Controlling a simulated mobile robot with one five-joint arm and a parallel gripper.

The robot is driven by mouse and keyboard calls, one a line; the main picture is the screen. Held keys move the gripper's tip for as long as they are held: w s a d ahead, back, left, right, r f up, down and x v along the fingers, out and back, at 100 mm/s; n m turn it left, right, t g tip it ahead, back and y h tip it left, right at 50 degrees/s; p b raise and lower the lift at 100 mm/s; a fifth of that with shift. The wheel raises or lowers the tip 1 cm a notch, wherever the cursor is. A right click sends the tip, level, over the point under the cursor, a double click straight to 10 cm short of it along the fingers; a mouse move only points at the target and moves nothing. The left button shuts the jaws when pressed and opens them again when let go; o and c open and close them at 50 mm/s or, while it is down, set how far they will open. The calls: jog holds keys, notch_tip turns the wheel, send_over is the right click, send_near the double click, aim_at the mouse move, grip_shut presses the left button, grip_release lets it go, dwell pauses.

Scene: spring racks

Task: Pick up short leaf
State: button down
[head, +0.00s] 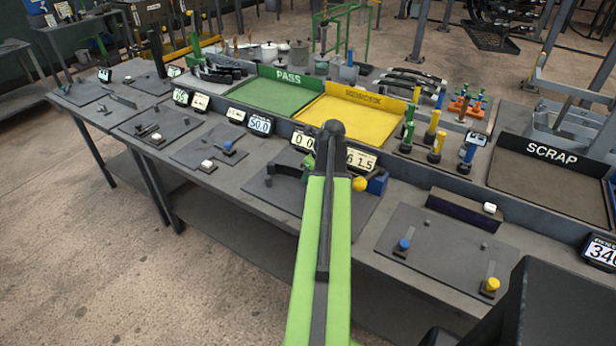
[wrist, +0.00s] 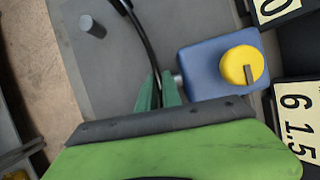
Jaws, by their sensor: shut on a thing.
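The short leaf (wrist: 143,38) is a thin, dark, curved strip in the wrist view. It runs from the top edge down to my gripper (wrist: 156,92). The green fingers are shut on its lower end. In the head view my green arm covers most of my gripper. I cannot tell there how much of the leaf shows. My gripper is over a grey plate (wrist: 125,75), beside a blue block (wrist: 205,60) with a yellow knob (wrist: 241,66). I cannot tell whether the leaf still touches the plate.
A grey peg (wrist: 92,26) stands on the plate, left of the leaf. Number displays (head: 361,160) line the bench behind. A green PASS tray (head: 268,95), a yellow tray (head: 350,119) and a SCRAP tray (head: 545,180) lie farther back. Coloured posts (head: 437,147) stand to the right.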

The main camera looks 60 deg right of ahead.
aim_at(300, 189)
notch_tip(300, 189, up, 9)
jog(key=p, duration=0.8)
jog(key=shift+r, duration=0.2)
jog(key=shift+n, duration=0.5)
jog(key=f+b, duration=0.3)
jog(key=a+f+b, duration=0.1)
jog(key=f+b, duration=0.2)
jog(key=a+f+b, duration=0.1)
jog(key=f+b, duration=0.2)
jog(key=shift+s+a+f, duration=0.1)
jog(key=shift+f, duration=0.3)
jog(key=shift+a, duration=0.5)
dwell(0.4)
jog(key=shift+f+b, duration=0.2)
jog(key=shift+b, duration=0.15)
jog(key=c, duration=1.5)
grip_release()
jog(key=shift+o, duration=0.2)
